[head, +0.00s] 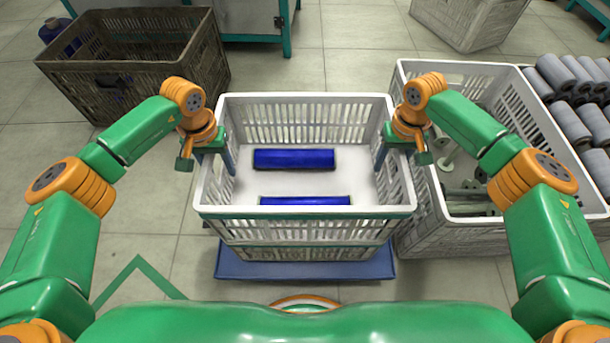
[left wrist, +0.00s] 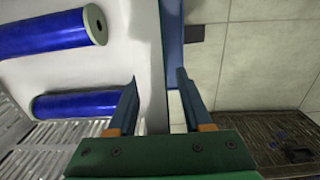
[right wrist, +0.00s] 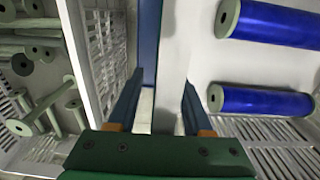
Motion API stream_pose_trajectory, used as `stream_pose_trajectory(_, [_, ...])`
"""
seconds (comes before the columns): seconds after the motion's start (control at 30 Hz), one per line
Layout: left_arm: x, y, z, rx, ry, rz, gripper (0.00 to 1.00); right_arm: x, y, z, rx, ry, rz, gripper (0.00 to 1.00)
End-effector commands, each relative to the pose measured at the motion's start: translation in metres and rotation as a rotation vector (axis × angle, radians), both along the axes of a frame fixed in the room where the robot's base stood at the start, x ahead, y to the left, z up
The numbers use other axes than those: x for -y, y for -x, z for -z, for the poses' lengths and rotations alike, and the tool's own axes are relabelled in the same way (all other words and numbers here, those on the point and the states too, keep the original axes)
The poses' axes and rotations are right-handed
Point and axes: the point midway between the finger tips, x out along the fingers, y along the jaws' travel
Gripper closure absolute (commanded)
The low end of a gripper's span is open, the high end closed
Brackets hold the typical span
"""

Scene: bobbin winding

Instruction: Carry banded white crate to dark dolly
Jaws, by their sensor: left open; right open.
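The white crate with a green band (head: 305,213) stands in the middle of the head view. It holds blue rolls (head: 294,159), two of them visible. My left gripper (head: 222,160) is open at its left wall, with its fingers on either side of the wall in the left wrist view (left wrist: 158,78). My right gripper (head: 387,155) is open at the right wall, likewise straddling it in the right wrist view (right wrist: 160,78). A flat blue platform (head: 300,270) shows below the crate. I cannot pick out a dark dolly.
A dark brown crate (head: 130,85) is at upper left, another pale crate (head: 465,25) at the back right. Tiled floor is open at left.

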Motion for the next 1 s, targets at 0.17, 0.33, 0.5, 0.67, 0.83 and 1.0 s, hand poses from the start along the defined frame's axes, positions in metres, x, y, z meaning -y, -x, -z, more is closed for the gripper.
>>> stream_pose_trajectory(0.17, [-0.0001, 0.0002, 0.0056, 0.0, 0.0, 0.001, 0.5, -0.0002, 0.0001, 0.0055, 0.001, 0.0, -0.001, 0.5])
stream_pose_trajectory(0.33, [-0.0001, 0.0001, 0.0055, 0.0, 0.0, 0.001, 0.5, -0.0002, 0.0, 0.0053, 0.001, 0.0, -0.001, 0.5])
stream_pose_trajectory(0.5, [-0.0002, 0.0001, 0.0053, 0.0, 0.0, 0.0, 0.93, -0.0002, -0.0001, 0.0051, 0.001, 0.0, -0.001, 0.93])
stream_pose_trajectory(0.67, [-0.0002, 0.0001, 0.0052, 0.0, 0.0, 0.0, 1.0, -0.0001, -0.0001, 0.005, 0.001, 0.0, -0.001, 1.0])
stream_pose_trajectory(0.83, [-0.0003, 0.0001, 0.0051, 0.0, 0.0, 0.0, 1.0, 0.0001, -0.0002, 0.0049, 0.001, 0.0, 0.0, 1.0])
stream_pose_trajectory(1.0, [-0.0004, 0.0, 0.005, 0.0, -0.001, 0.0, 1.0, 0.0002, -0.0002, 0.0048, 0.001, 0.0, 0.0, 1.0])
